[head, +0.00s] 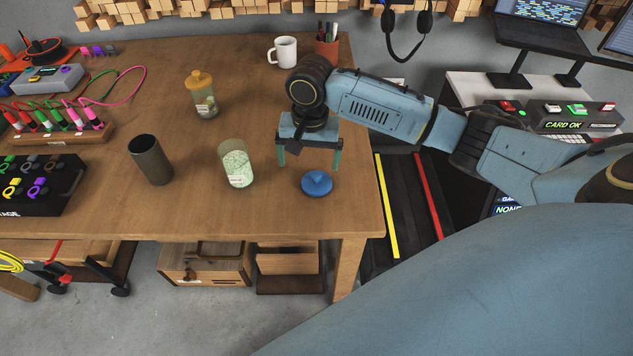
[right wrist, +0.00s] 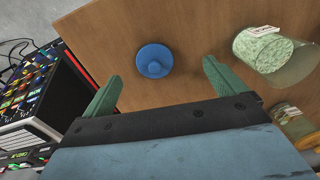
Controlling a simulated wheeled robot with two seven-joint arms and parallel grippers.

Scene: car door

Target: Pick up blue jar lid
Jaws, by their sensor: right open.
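The blue jar lid (head: 317,183) lies flat on the wooden table near its front right corner, with its knob up. It also shows in the right wrist view (right wrist: 154,61), ahead of and between the two fingers. My right gripper (head: 309,163) is open and empty, pointing down above the table, apart from the lid and a little behind it in the head view. An open glass jar (head: 236,165) with pale green contents and a label stands upright just left of the lid. My left gripper is in neither view.
A dark cylinder (head: 150,160) and a jar with a yellow lid (head: 201,95) stand farther left on the table (head: 110,215). A white mug (head: 283,52) and a pen cup (head: 326,43) stand at the back. The table's right edge is close to the lid.

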